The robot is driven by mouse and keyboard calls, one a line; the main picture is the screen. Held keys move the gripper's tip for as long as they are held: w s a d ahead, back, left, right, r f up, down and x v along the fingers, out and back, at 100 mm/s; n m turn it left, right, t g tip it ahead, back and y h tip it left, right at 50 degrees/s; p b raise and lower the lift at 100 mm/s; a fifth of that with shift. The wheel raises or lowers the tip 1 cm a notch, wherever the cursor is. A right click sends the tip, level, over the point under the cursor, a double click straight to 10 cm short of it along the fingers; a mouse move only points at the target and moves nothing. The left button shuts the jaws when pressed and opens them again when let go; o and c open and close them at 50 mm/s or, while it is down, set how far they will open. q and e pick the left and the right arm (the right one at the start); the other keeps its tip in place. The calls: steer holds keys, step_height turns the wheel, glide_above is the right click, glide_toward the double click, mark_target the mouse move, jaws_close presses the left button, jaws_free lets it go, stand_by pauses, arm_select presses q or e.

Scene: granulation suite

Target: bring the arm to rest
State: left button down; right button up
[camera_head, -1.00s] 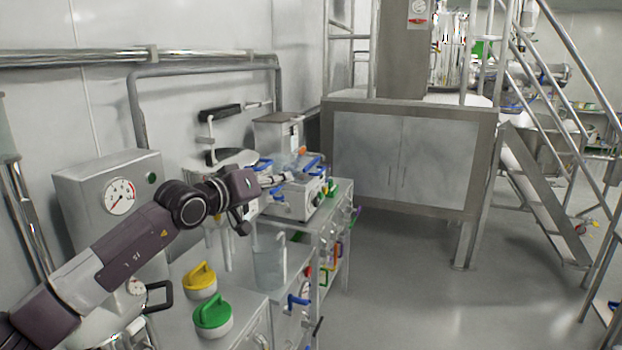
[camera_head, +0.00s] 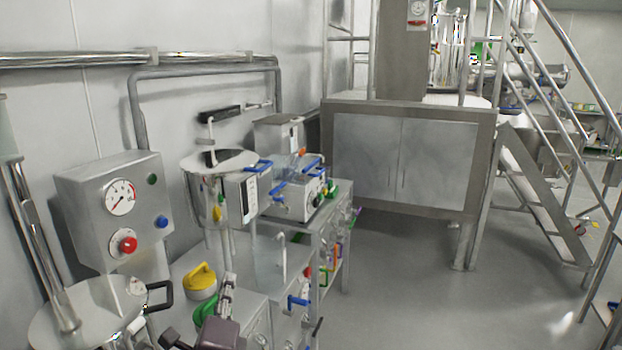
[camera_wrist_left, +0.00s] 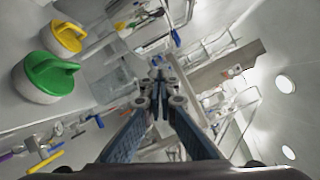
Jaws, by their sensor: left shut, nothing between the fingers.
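My left gripper (camera_head: 228,283) shows at the bottom of the head view, pointing up, beside the green-handled lid and in front of the bench. Its dark wrist is at the bottom edge; most of the arm is out of the picture. In the left wrist view its fingers (camera_wrist_left: 158,76) run together at the tips, shut with nothing between them. My right gripper is in neither view.
A yellow-handled lid (camera_head: 201,281) and a green-handled lid (camera_head: 204,308), partly hidden by my gripper, sit on the bench. A clear beaker (camera_head: 270,262) stands close by. A gauge box (camera_head: 112,210) is at left. Open floor (camera_head: 400,290) lies right.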

arm_select(q)
steer(key=s+a+f+n+g+y, duration=0.1)
steer(key=s+a+f+n+g, duration=0.25)
steer(key=s+f+n, duration=0.4)
steer(key=s+a+f+n+g, duration=0.2)
steer(key=s+f+n+g, duration=0.45)
steer(key=f, duration=0.65)
steer(key=s+d+f+n+g+h, duration=0.1)
steer(key=s+f+n+g, duration=0.25)
steer(key=s, duration=0.75)
steer(key=s+d+f+n+g+h, duration=0.1)
steer(key=s+f+n+g+h, duration=0.3)
steer(key=s, duration=0.7)
step_height(320, 180, down, 26)
steer(key=s+m+y, duration=0.1)
steer(key=m+y, duration=0.1)
steer(key=s+a+f, duration=0.3)
steer(key=s+f, duration=1.4)
steer(key=s, duration=0.1)
steer(key=shift+y, duration=0.3)
